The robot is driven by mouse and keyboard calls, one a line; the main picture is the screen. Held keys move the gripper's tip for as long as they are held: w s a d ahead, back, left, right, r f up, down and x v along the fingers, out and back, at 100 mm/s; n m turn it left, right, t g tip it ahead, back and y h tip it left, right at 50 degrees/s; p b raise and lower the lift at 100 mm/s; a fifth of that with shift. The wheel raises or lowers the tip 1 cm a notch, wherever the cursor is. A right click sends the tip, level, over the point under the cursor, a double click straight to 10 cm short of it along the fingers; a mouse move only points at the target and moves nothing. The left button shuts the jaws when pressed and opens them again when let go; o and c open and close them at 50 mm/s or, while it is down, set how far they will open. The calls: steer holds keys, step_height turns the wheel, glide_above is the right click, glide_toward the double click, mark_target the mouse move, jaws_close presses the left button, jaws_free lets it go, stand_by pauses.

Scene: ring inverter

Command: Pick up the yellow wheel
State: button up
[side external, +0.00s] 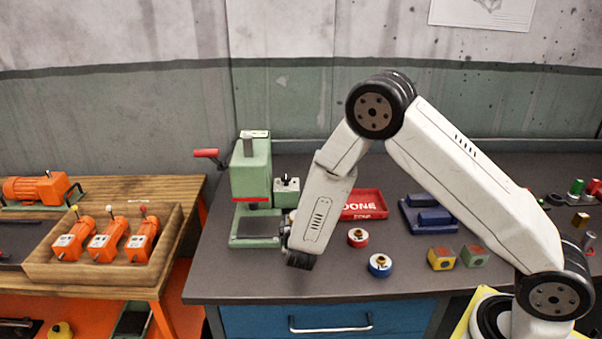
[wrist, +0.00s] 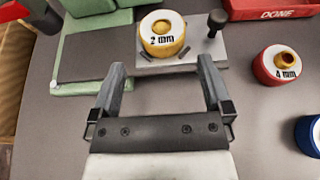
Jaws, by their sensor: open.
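The yellow wheel (wrist: 162,40) is marked "2 mm" and has a brass-coloured hub. It sits upright on a light grey metal plate (wrist: 205,55) in the wrist view. My gripper (wrist: 161,65) is open and empty. Its two fingers point toward the wheel, which appears just beyond the fingertips and between their lines. The fingers look apart from the wheel. In the side view my arm hides the yellow wheel, and I cannot make out the fingers there.
A green press (side external: 250,175) with a red handle stands left of my arm. A red wheel (side external: 357,237) marked "4 mm" and a blue wheel (side external: 380,266) lie to the right. A red DONE tray (side external: 372,194) is behind. A black knob (wrist: 215,22) stands beside the yellow wheel.

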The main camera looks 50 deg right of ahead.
steer(key=shift+x, duration=3.6)
steer(key=shift+d, duration=0.1)
steer(key=shift+r, duration=0.1)
jaws_close()
